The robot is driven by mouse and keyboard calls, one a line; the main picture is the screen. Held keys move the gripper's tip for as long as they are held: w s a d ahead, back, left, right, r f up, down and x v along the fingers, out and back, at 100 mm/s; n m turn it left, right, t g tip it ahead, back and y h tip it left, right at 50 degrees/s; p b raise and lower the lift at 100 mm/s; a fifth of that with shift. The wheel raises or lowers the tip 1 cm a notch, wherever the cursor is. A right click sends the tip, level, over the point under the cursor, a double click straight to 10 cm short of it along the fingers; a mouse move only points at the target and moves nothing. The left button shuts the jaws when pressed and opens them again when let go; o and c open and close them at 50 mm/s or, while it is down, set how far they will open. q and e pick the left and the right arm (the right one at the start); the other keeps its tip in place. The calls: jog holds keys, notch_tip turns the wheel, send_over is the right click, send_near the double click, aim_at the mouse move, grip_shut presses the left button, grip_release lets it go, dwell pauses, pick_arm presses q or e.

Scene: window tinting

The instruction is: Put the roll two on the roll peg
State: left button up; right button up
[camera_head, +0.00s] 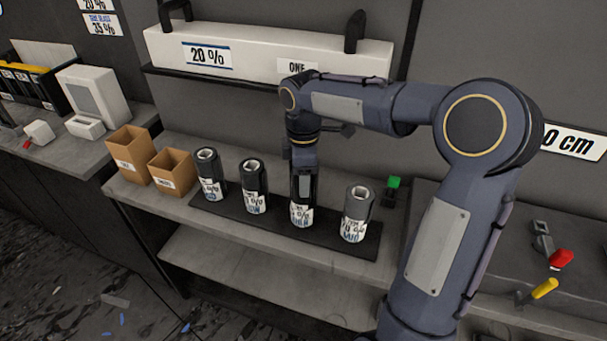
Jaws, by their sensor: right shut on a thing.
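Several dark film rolls with white labels stand upright in a row on a black tray (275,233). My right gripper (303,188) points down at the third roll from the left (302,214) and is shut on it. The gripper hides the roll's top. The rightmost roll (357,213) stands free, its small label ending in what looks like "WO". The label on the held roll is too small to read surely. The two left rolls (210,174) and (254,186) stand untouched. I cannot make out a roll peg. My left gripper is out of view.
A long white box (262,53) marked "20 %" and "ONE" is on the wall behind. Two brown cartons (129,154) and (172,171) stand left of the rolls. A green-topped object (392,190) is at the right. Tools with red (561,259) and yellow (544,288) handles lie farther right.

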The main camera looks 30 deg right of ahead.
jog(key=shift+f, duration=0.1)
jog(key=o, duration=1.6)
notch_tip(320, 180, up, 11)
jog(key=s+a+f+m+t+y, duration=0.1)
jog(key=s+a+f+m+t, duration=0.1)
jog(key=s, duration=0.5)
jog(key=s+a+f+m+t+y, duration=0.1)
jog(key=s+a+f+m, duration=0.2)
jog(key=s+m, duration=0.4)
jog(key=s+a+f+m+t+y+p, duration=0.1)
jog(key=s+f+m, duration=0.3)
jog(key=s, duration=0.4)
jog(key=shift+a+f+m+t+y, duration=0.15)
jog(key=shift+a+m+t+y, duration=0.25)
jog(key=shift+a+m+t, duration=0.35)
jog(key=shift+d, duration=0.1)
